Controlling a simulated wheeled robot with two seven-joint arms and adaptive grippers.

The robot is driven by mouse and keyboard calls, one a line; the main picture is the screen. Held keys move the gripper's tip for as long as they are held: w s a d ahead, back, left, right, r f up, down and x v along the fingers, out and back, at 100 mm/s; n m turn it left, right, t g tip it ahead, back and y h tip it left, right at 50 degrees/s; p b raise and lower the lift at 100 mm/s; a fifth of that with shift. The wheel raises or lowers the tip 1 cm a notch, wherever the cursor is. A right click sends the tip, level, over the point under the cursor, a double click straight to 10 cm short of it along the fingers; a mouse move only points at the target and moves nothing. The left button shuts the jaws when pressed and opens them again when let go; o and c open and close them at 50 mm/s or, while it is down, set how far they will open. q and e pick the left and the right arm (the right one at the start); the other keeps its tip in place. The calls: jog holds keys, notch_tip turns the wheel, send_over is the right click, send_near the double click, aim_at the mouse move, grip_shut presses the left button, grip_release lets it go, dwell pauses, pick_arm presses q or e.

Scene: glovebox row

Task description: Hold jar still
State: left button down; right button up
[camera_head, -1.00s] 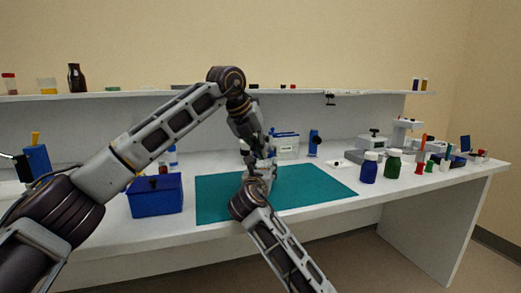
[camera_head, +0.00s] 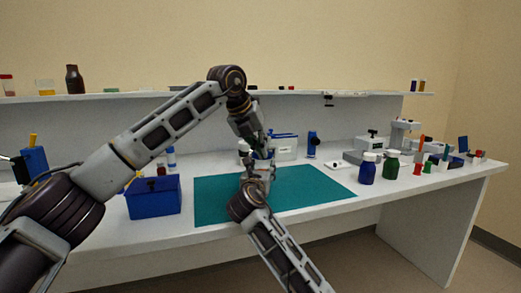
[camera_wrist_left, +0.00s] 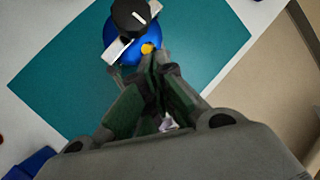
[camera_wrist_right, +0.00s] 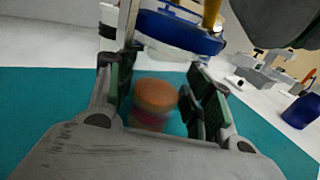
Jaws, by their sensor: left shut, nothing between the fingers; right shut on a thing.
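My right gripper (camera_wrist_right: 160,72) is around an orange-brown, banded round jar (camera_wrist_right: 153,97), which looks blurred between its fingers. The jar's lower part is hidden by my palm. In the head view my right gripper (camera_head: 257,172) is low over the teal mat, and the arms hide the jar. My left gripper (camera_wrist_left: 155,55) is shut and empty, pointing down. Its tips are beside a blue round piece (camera_wrist_left: 127,45) with a black, white-marked knob (camera_wrist_left: 132,15), pale bars and a yellow tip. A blue-rimmed round piece (camera_wrist_right: 180,34) also shows beyond my right fingertips.
The teal mat (camera_head: 310,190) is bare on its right. A blue box (camera_head: 153,199) stands left of it. A blue bottle (camera_head: 367,172) and a green bottle (camera_head: 390,168) stand right, near small instruments. A shelf (camera_head: 150,95) runs along the back.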

pick_arm(q)
jog(key=shift+w+d+r, duration=0.1)
jog(key=shift+d+r, duration=0.1)
jog(key=shift+d, duration=0.05)
jog(key=shift+w+d+r, duration=0.15)
jog(key=shift+w+d, duration=0.05)
jog(key=shift+d, duration=0.25)
jog(key=shift+w+d+r, duration=0.15)
jog(key=shift+w+d, duration=0.05)
jog(key=shift+d, duration=0.35)
dwell(0.3)
jog(key=shift+r, duration=0.5)
dwell(0.9)
jog(key=shift+r, duration=0.3)
jog(key=shift+r, duration=0.15)
notch_tip(320, 180, up, 10)
jog(key=s, duration=0.1)
jog(key=shift+s+d+f, duration=0.2)
jog(key=shift+s+d, duration=0.2)
dwell(0.6)
